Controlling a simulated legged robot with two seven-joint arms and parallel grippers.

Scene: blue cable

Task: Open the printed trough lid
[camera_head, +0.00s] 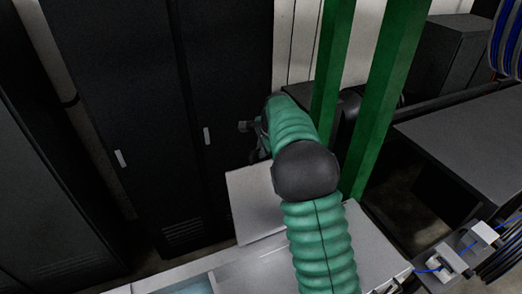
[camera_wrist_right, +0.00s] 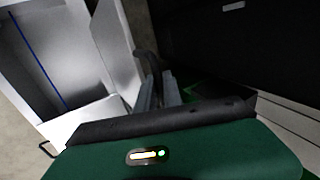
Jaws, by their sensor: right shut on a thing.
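The printed trough lid (camera_head: 254,205) is a pale grey-white panel standing raised and tilted at the trough's far edge in the head view. In the right wrist view the lid (camera_wrist_right: 116,45) shows as a pale panel left of the fingers. The white trough (camera_head: 178,279) is at the bottom of the head view. A thin blue cable (camera_wrist_right: 40,60) runs along the pale surface in the wrist view. My right gripper (camera_wrist_right: 158,92) is shut on the lid's edge; the exact contact is dark. In the head view my arm mostly hides this gripper (camera_head: 256,132). My left gripper is out of view.
Dark cabinets (camera_head: 120,120) stand behind and left. Two green posts (camera_head: 385,90) rise close to my right arm. A dark grey table (camera_head: 470,140) is at right. White clips with blue cable (camera_head: 440,262) sit at the lower right.

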